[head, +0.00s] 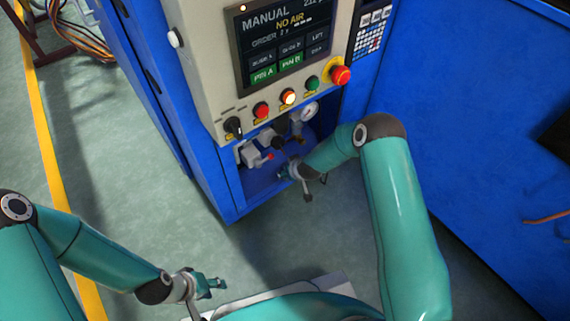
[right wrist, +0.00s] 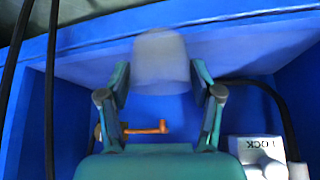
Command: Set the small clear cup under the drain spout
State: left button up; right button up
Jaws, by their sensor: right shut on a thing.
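The small clear cup (right wrist: 160,62) shows in the right wrist view as a pale, translucent, blurred shape between the fingertips of my right gripper (right wrist: 161,76), which is shut on it. In the head view my right gripper (head: 285,173) reaches into the blue recess below the control panel; the cup is too small to make out there. I cannot clearly pick out the drain spout, or tell whether the cup is under it. My left gripper (head: 212,284) hangs over the floor at lower left, away from the cabinet; its finger opening is unclear.
A gauge (head: 309,111) and a white valve body with a red tip (head: 252,155) sit in the recess. The right wrist view shows an orange lever (right wrist: 147,128) and a white LOCK block (right wrist: 258,152). Blue cabinet walls (head: 480,150) bound the right.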

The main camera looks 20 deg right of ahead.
jog(key=shift+w+a, duration=0.2)
jog(key=shift+w, duration=0.85)
jog(key=shift+w+a, duration=0.15)
jog(key=shift+w, duration=0.85)
jog(key=shift+f+b, duration=0.2)
jog(key=shift+b, duration=0.2)
jog(key=shift+r, duration=0.15)
jog(key=shift+f, duration=0.2)
jog(key=o, duration=1)
jog(key=shift+r, duration=0.1)
